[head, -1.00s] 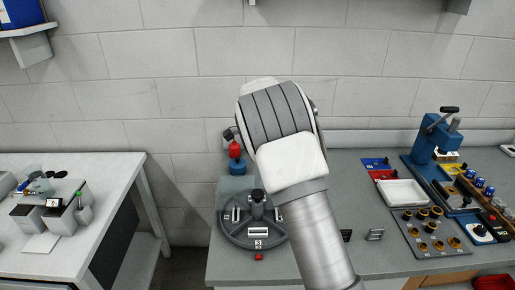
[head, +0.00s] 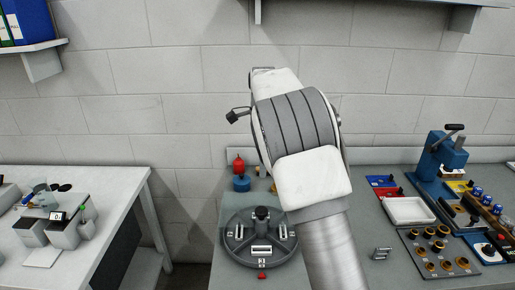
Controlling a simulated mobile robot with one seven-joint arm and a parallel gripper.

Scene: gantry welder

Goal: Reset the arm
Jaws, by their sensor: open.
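My arm (head: 305,175) rises from the bottom of the head view, with its thick grey-banded joint (head: 295,125) in front of the wall. A small dark part (head: 238,114) sticks out to the left of that joint. I cannot tell what it is. The fingers of my gripper cannot be made out; the arm's own links hide what lies behind them. Nothing held can be seen.
Below the arm is a grey bench with a round dark fixture (head: 237,252) and a red-and-blue bottle-like item (head: 241,183). To the right are a white tray (head: 408,211), a holed plate (head: 418,264) and a blue press (head: 437,170). A white table (head: 110,180) stands left; shelves hang above.

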